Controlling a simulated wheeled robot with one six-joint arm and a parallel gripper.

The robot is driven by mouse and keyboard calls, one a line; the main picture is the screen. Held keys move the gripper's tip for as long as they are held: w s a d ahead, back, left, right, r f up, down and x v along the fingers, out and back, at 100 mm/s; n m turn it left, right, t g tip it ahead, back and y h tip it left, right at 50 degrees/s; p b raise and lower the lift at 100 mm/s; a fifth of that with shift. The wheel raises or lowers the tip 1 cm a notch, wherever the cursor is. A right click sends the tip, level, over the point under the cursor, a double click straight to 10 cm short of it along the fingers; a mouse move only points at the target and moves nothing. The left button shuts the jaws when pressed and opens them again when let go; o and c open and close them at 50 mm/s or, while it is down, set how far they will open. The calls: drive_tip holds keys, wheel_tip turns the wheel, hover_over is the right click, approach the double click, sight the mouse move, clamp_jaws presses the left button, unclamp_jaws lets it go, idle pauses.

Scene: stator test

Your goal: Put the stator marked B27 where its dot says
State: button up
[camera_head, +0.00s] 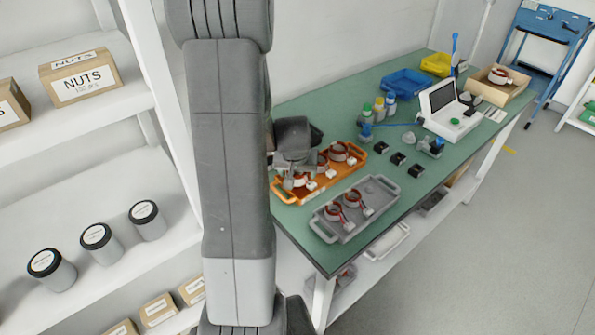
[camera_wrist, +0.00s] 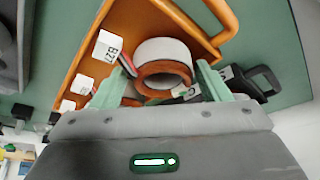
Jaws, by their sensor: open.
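The stator marked B27, a white ring with copper windings (camera_wrist: 163,65), sits in the orange tray (camera_wrist: 222,38). Its white tag (camera_wrist: 107,47) reads B27. In the wrist view my open gripper (camera_wrist: 160,78) has one pale green finger on each side of this stator; I cannot tell whether they touch it. In the head view my gripper (camera_head: 293,162) is over the near end of the orange tray (camera_head: 284,194), partly hiding a stator there. Two more stators (camera_head: 338,151) stand farther along the tray. I cannot make out a dot on B27.
A grey tray (camera_head: 345,236) with two stators lies in front. Beyond are small black blocks (camera_head: 398,158), bottles (camera_head: 379,107), a white tester (camera_head: 447,110), blue (camera_head: 406,83) and yellow (camera_head: 437,64) bins and a cardboard box (camera_head: 490,89) holding a stator. Shelves (camera_head: 100,185) stand left.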

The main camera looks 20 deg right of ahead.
drive_tip(key=shift+r, duration=0.1)
drive_tip(key=shift+r+p, duration=1.7)
drive_tip(key=shift+r, duration=0.7)
drive_tip(key=o, duration=0.6)
drive_tip(key=v, duration=1.4)
drive_tip(key=shift+w, duration=0.1)
drive_tip(key=shift+f, duration=0.1)
drive_tip(key=x, duration=1.4)
